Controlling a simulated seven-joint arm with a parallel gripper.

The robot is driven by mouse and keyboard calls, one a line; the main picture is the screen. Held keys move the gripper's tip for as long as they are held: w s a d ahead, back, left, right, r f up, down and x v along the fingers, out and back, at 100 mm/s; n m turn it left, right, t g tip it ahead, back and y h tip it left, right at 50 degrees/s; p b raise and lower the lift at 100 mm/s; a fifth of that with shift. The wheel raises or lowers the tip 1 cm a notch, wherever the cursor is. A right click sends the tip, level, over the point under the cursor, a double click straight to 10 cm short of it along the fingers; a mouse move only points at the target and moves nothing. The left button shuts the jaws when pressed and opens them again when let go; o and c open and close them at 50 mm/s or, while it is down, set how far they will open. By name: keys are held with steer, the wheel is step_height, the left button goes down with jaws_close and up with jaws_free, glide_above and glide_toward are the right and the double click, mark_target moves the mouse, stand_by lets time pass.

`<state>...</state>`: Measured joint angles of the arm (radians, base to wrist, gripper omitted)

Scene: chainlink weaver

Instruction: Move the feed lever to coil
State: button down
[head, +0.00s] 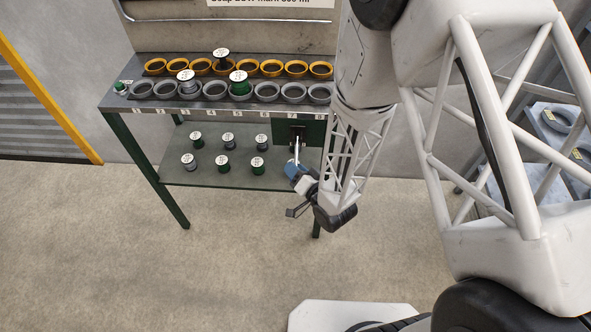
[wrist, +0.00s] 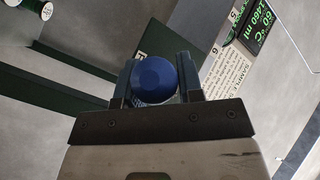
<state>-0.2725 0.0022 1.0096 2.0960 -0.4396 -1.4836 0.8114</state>
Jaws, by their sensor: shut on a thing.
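The feed lever has a pale shaft (head: 296,148) in front of a dark green panel (head: 312,132) under the right part of the bench top. Its round blue knob (wrist: 155,79) sits between my two fingers in the wrist view. The knob also shows in the head view (head: 292,170), at the shaft's lower end. My gripper (wrist: 160,82) is shut on the knob, with one finger on each side. In the head view my gripper (head: 301,180) hangs in front of the bench's right side. The lever's position labels cannot be read.
The bench top (head: 120,102) carries rows of orange and grey cups with several spools. A lower shelf (head: 180,175) holds more spools. A green bench leg (head: 316,215) stands just behind my gripper. Open floor (head: 150,270) lies in front. A sample label (wrist: 228,78) shows near the knob.

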steer(key=r+m+g, duration=0.1)
steer(key=s+r+m+g+h, duration=0.1)
steer(key=r+g, duration=0.1)
steer(key=shift+s+r+h, duration=0.1)
steer(key=shift+r+h, duration=0.2)
steer(key=shift+r+m+g+h, duration=0.4)
steer(key=shift+r+m+g, duration=0.4)
steer(key=shift+r+g, duration=0.25)
steer(key=shift+w+r, duration=0.25)
steer(key=shift+r, duration=1)
steer(key=shift+w+r+m+g, duration=0.3)
steer(key=shift+r+g, duration=0.25)
steer(key=shift+g, duration=0.05)
steer(key=shift+w+r+m+g, duration=0.25)
steer(key=shift+r+m+g, duration=0.05)
steer(key=shift+r+g, duration=0.25)
steer(key=c, duration=0.8)
jaws_free()
steer(key=shift+d+r, duration=0.1)
steer(key=shift+d, duration=0.05)
